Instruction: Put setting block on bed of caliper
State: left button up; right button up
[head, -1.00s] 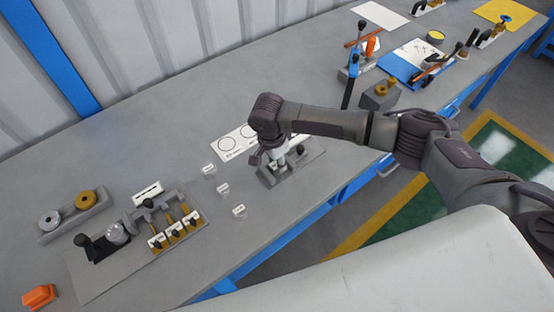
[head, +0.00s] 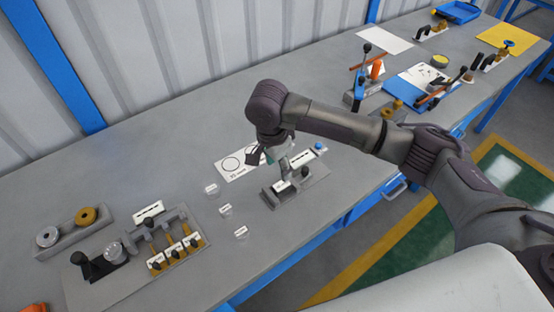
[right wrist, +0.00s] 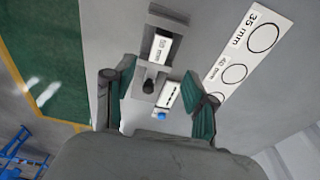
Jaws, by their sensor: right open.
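A grey caliper-like fixture (head: 314,182) lies on the bench. It carries a black knob (head: 305,172), a white-labelled piece (head: 280,186) and a dotted white scale with a blue knob (head: 319,146). In the right wrist view the labelled piece (right wrist: 158,48) sits on the grey base and appears to read 50 mm; I cannot tell for sure whether it is the setting block. My right gripper (head: 275,153) is above the fixture, pointing down. Its two teal-padded fingers (right wrist: 156,92) are apart with nothing held between them. My left gripper is not in view.
A white card with circles marked 35 mm (head: 237,164) lies behind the fixture. Several small clear pieces (head: 225,209) stand left of it. A grey fixture with black knobs (head: 172,243) and a ring tray (head: 73,233) are further left.

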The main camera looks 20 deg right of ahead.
jog(key=r, duration=0.3)
jog(key=shift+a+r, duration=0.25)
